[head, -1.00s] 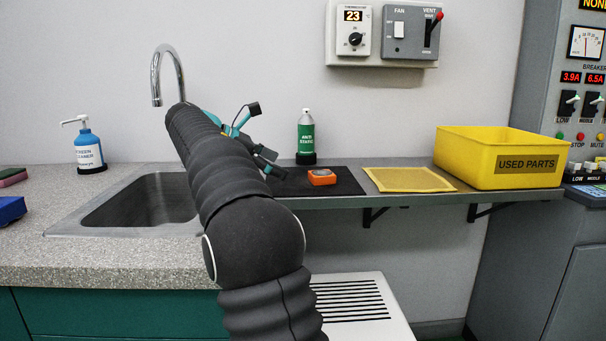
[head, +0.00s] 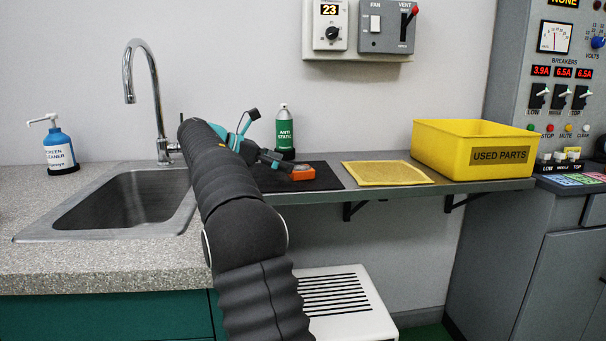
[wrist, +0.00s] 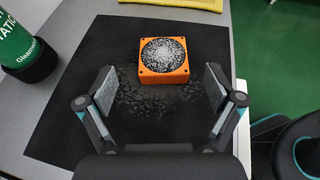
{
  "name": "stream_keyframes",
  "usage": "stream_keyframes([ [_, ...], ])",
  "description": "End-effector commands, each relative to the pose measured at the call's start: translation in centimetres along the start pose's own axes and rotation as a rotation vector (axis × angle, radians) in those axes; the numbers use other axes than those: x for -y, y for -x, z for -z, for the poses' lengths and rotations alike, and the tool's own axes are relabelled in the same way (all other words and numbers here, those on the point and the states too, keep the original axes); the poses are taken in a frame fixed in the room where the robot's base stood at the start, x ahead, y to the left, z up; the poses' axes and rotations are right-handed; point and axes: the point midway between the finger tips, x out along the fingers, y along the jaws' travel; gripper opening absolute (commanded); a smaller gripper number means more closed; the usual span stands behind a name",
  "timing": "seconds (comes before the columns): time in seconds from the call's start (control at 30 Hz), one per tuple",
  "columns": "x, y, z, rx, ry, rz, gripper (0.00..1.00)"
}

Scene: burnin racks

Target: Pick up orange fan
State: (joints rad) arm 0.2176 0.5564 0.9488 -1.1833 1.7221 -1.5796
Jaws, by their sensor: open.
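The orange fan (wrist: 164,61) is a small square block with a round face covered in grey-white dust. It lies on a black mat (wrist: 60,132) on the shelf. In the head view the fan (head: 302,173) shows just right of my gripper's fingers. My gripper (wrist: 159,92) is open, with its two fingers spread in the wrist view. The fan lies ahead of the fingertips, roughly centred between them, and nothing is between the pads but mat and dust. In the head view my gripper (head: 283,161) is partly hidden by my arm.
A green anti-static bottle (head: 284,128) stands behind the mat. A yellow filter pad (head: 387,173) and a yellow used-parts bin (head: 428,155) are to the right. A sink (head: 60,232) with a tap (head: 158,105) and a cleaner bottle (head: 59,150) are to the left.

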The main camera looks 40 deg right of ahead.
Motion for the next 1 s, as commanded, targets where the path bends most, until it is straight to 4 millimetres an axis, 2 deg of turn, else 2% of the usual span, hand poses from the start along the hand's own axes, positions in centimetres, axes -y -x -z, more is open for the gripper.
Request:
stream_keyframes([
  [0.5,-0.7,-4.2,1.0,0.0,-0.001,-0.003,0.92],
  [0.77,-0.8,-4.5,0.5,0.0,0.002,-0.005,0.92],
  [0.8,-0.8,-4.5,0.5,0.0,0.002,-0.005,0.89],
  [0.87,-0.8,-4.6,0.5,0.0,0.001,-0.004,0.74],
  [1.0,-0.8,-4.6,0.5,0.0,0.001,-0.003,0.39],
])
